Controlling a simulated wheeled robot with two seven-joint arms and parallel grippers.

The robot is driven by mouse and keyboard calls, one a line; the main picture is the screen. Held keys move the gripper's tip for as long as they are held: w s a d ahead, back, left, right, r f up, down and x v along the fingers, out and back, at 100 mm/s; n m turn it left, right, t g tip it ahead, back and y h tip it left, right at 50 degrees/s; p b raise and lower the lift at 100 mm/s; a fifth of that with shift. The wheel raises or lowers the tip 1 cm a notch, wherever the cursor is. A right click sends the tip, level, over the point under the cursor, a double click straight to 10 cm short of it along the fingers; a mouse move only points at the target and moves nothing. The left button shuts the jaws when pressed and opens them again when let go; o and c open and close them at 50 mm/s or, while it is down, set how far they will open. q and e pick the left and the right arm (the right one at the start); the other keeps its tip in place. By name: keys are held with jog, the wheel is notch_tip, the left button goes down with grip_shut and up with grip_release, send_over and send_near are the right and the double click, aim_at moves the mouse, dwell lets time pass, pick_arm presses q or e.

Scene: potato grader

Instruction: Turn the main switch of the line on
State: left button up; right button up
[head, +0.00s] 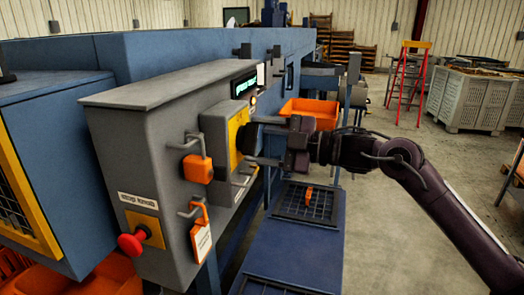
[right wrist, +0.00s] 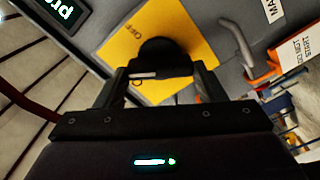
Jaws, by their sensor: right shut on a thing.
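The main switch is a black rotary knob (right wrist: 165,55) on a yellow plate (right wrist: 200,45), with lettering that reads OFF near its edge in the right wrist view. A pale mark shows on the knob's near side. The yellow plate (head: 238,140) also shows edge-on in the head view, on the grey cabinet (head: 150,140). My right gripper (head: 262,140) reaches in from the right, and its fingers (right wrist: 163,82) stand on both sides of the knob, shut on it. The fingers partly hide the knob. My left gripper is not in view.
An orange padlock (head: 197,168), a hanging tag (head: 201,240) and a red emergency button (head: 131,243) are on the cabinet. A lit green display (head: 245,85) sits above the switch. An orange bin (head: 312,112) stands behind my gripper. A blue surface (head: 290,245) lies below.

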jog(key=n+b, duration=0.1)
jog(key=n, duration=0.1)
jog(key=n+b, duration=0.1)
jog(key=shift+f+n, duration=0.2)
jog(key=shift+n, duration=0.2)
jog(key=shift+n+b, duration=1.15)
jog(key=shift+n, duration=0.45)
jog(key=o, duration=1)
jog(key=shift+d, duration=0.15)
